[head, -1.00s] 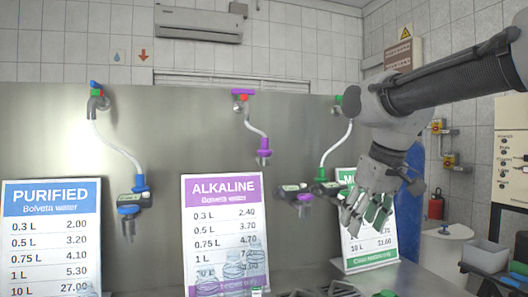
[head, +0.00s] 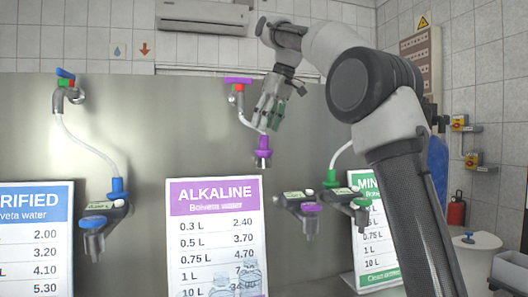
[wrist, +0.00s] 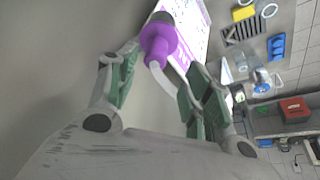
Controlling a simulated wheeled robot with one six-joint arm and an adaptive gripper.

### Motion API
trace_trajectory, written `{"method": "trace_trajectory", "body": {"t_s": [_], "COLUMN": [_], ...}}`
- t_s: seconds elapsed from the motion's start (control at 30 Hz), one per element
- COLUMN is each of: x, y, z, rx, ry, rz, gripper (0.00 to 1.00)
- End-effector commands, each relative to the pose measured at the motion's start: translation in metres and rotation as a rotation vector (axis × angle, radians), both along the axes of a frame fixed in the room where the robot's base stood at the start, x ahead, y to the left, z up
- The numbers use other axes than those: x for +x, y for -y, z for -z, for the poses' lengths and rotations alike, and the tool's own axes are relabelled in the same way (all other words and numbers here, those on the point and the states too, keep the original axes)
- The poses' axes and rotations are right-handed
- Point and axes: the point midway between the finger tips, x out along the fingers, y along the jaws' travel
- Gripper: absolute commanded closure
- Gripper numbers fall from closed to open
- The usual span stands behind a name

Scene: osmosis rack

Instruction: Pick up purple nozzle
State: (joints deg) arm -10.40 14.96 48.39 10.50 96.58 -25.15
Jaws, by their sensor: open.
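The purple nozzle (head: 263,152) hangs from a white hose below the purple tap (head: 238,81), in front of the metal panel and just above the alkaline price sign (head: 214,235). In the wrist view the purple nozzle (wrist: 158,43) is beyond the fingers, slightly left of the middle of the gap, with its white hose (wrist: 162,82) running back between them. My gripper (head: 266,122) is open, with its fingers pointing down just above the nozzle. It also shows in the wrist view (wrist: 155,82). No contact with the nozzle is visible.
A grey nozzle holder with a purple part (head: 306,207) is on the panel right of the nozzle. Clear bottles (head: 250,276) stand below. Open panel lies left of my gripper.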

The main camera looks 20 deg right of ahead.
Motion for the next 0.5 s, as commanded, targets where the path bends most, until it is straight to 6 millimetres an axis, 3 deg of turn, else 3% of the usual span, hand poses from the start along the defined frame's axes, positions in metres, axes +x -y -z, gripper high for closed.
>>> {"method": "trace_trajectory", "body": {"t_s": [0.33,0.5], "x": [0.016,0.019], "y": [-0.003,-0.005], "z": [0.044,0.052], "rx": [0.0,0.0], "ry": [-0.001,0.001], "rz": [0.001,0.001], "gripper": [0.5,0.5]}}
